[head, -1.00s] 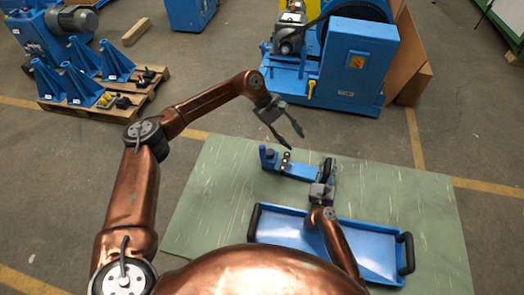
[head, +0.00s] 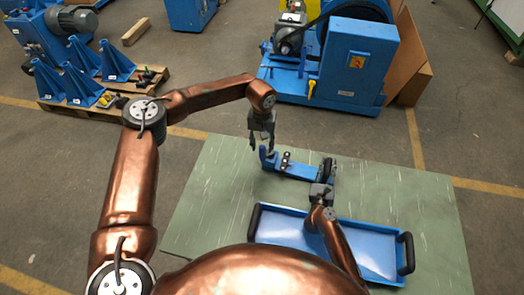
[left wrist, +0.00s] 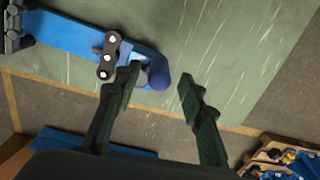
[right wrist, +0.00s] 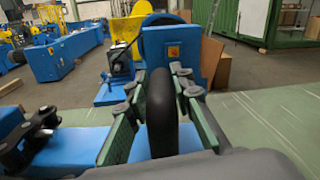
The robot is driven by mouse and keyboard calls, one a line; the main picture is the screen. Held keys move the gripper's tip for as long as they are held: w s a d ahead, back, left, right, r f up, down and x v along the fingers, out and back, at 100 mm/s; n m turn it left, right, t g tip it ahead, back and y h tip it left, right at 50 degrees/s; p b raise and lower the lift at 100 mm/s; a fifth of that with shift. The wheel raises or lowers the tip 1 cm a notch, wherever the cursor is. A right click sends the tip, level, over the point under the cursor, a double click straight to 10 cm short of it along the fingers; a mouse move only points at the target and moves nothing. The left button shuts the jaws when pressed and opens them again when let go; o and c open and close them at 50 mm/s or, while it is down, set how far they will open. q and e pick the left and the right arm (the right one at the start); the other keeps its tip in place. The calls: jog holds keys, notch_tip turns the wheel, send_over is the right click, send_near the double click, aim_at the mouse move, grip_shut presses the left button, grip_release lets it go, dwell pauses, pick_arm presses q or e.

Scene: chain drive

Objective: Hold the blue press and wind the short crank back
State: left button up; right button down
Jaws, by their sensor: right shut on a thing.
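The blue press (head: 293,170) lies on the green mat as a long bar. Its left end has a rounded blue post (left wrist: 158,76), and a dark chain link (left wrist: 108,55) sits beside the post. A black rounded upright handle (right wrist: 163,110) stands at the press's right end. My right gripper (head: 327,172) is shut on this handle, with a finger on each side. My left gripper (head: 264,150) is open and empty above the post end; in the left wrist view its fingertips (left wrist: 160,78) appear either side of the post. I cannot make out the short crank separately.
A blue tray (head: 285,212) with black handles lies in front of the press on the green mat (head: 420,195). A large blue machine (head: 350,65) stands behind. The mat's left part is clear.

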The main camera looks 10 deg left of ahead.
aim_at(267, 151)
pick_arm(q)
jog(key=shift+f, duration=1.85)
jog(key=shift+c, duration=0.3)
grip_shut()
